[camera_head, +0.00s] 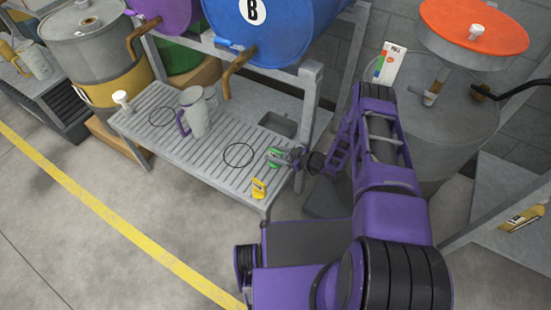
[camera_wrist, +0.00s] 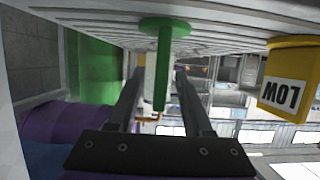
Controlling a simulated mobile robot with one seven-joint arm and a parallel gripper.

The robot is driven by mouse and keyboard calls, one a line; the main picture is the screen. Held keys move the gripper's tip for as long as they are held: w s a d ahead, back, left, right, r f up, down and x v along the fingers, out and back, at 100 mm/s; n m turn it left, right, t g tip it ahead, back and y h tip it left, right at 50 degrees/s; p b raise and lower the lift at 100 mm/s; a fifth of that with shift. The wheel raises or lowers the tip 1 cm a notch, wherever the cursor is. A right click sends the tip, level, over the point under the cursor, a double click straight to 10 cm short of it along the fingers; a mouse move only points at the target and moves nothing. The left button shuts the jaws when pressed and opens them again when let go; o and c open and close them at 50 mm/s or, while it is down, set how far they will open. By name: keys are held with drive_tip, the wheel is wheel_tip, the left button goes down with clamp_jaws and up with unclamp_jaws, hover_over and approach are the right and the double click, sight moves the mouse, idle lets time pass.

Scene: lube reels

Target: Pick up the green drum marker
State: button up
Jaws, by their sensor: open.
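The green drum marker (camera_head: 274,152) stands near the right end of the slatted bench top, partly hidden by my gripper (camera_head: 284,158). In the upside-down wrist view, the green marker (camera_wrist: 162,70) shows a round base against the slats and a slim upright stem. My gripper (camera_wrist: 160,72) is open, with one finger on each side of the stem in the picture. A clear gap shows on both sides, and nothing is gripped. How deep the stem sits between the fingers is hard to tell.
A yellow marker (camera_head: 259,188) lettered LOW (camera_wrist: 287,92) stands close by at the bench's front edge. A blue drum (camera_head: 275,30) hangs above.

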clamp_jaws()
idle(0.4)
